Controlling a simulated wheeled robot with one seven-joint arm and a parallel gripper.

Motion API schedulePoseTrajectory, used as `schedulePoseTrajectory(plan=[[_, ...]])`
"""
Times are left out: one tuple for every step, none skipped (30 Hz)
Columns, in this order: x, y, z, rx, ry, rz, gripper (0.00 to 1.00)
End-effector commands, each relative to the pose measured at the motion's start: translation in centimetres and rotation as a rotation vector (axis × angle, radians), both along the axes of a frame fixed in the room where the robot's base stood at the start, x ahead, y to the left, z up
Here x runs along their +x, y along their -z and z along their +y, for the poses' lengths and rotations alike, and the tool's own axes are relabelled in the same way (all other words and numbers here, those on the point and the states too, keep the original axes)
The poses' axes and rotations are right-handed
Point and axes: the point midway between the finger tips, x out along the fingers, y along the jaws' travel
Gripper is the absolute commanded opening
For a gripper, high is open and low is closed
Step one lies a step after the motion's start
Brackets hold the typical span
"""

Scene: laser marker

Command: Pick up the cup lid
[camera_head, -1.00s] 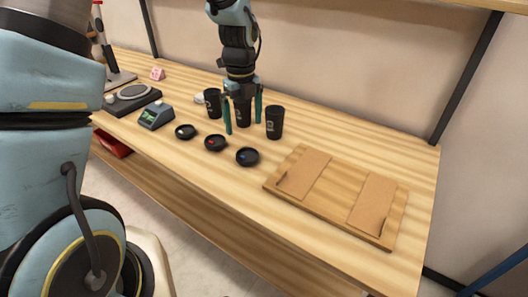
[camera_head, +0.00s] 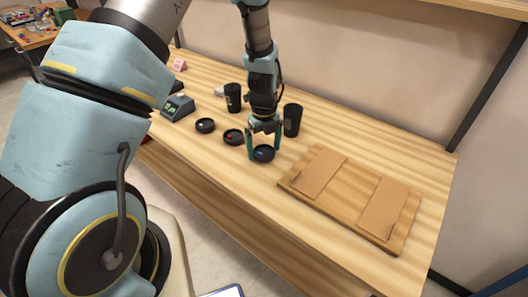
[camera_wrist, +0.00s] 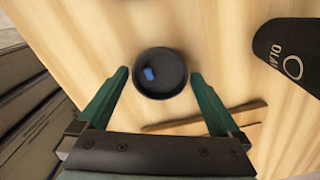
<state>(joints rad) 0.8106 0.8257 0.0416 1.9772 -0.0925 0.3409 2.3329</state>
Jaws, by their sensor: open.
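Three black cup lids lie in a row on the wooden table. One has a blue mark (camera_head: 263,154), one a red mark (camera_head: 233,137), and one a pale mark (camera_head: 205,125). My gripper (camera_head: 264,156) is open over the blue-marked lid, with a finger on either side of it. In the wrist view the blue-marked lid (camera_wrist: 160,72) lies between and just ahead of the green fingertips, apart from both. Whether the fingertips touch the table is not clear.
Black cups stand behind the lids, one at the right (camera_head: 292,120) and one at the left (camera_head: 233,97). A wooden board (camera_head: 340,192) with two brown pieces lies to the right. A small device with a green screen (camera_head: 177,107) stands left. The table's front edge is close to the lids.

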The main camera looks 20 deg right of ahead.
Motion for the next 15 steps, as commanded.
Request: schedulePoseTrajectory(plan=[[0.01, 0.09, -0.01, 0.000, 0.000, -0.001, 1.00], [0.02, 0.13, -0.02, -0.001, 0.000, -0.001, 1.00], [0.03, 0.15, -0.02, -0.001, 0.000, -0.001, 1.00], [0.03, 0.15, -0.02, -0.001, 0.000, -0.001, 1.00], [0.03, 0.15, -0.03, -0.001, 0.000, -0.001, 1.00], [0.03, 0.15, -0.02, -0.001, 0.000, -0.001, 1.00], [0.03, 0.14, -0.02, -0.001, 0.000, -0.001, 1.00], [0.03, 0.14, -0.02, -0.001, 0.000, -0.001, 0.97], [0.03, 0.14, -0.02, -0.001, 0.000, -0.001, 0.92], [0.03, 0.14, -0.02, -0.001, 0.000, -0.001, 0.89], [0.03, 0.14, -0.02, -0.001, 0.000, -0.001, 0.85], [0.03, 0.13, -0.01, -0.001, 0.000, -0.001, 0.81], [0.03, 0.13, -0.01, 0.000, 0.000, -0.001, 0.78], [0.03, 0.13, -0.01, 0.000, 0.000, -0.001, 0.74], [0.03, 0.13, -0.01, 0.000, 0.000, -0.001, 0.70]])
